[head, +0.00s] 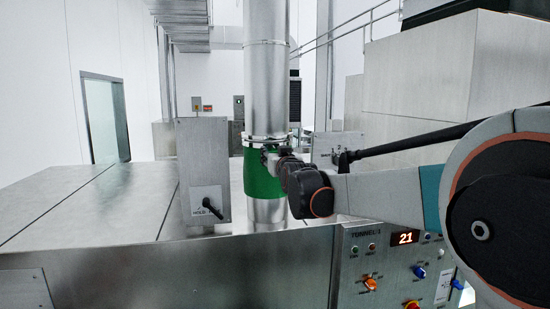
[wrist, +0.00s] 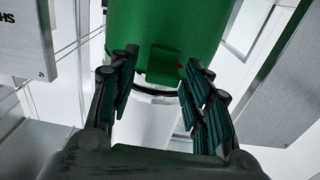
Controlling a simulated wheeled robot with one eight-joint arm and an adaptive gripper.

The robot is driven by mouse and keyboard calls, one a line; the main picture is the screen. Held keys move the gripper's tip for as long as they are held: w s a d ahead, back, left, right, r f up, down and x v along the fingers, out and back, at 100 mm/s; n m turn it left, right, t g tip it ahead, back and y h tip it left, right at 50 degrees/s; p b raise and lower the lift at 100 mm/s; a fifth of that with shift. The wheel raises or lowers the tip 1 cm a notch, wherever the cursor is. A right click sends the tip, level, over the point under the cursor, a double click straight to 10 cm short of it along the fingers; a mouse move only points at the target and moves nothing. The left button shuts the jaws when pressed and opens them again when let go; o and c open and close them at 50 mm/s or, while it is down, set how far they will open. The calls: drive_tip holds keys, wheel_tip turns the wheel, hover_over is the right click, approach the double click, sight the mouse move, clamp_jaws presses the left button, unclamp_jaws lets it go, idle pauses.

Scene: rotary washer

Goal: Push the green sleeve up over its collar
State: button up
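The green sleeve (head: 262,178) is around the upright metal pipe (head: 266,70), with its top just below the metal collar (head: 258,137). Bare pipe shows beneath the sleeve. My gripper (head: 272,158) is at the sleeve's right front in the head view, and its fingertips are hard to make out there. In the wrist view the sleeve (wrist: 165,25) fills the top middle, with a small green tab (wrist: 163,65) near its dark lower edge. My gripper's fingers (wrist: 159,72) are apart, one on each side of the tab, with gaps visible. The collar is out of the wrist view.
A metal box with a dark handle (head: 207,203) stands left of the pipe. A control panel (head: 395,270) with knobs and a red "21" display is at the lower right. A flat metal top (head: 90,205) spreads to the left, mostly clear.

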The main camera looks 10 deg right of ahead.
drive_tip(key=shift+f, duration=0.1)
drive_tip(key=s, duration=1.2)
drive_tip(key=shift+s, duration=0.1)
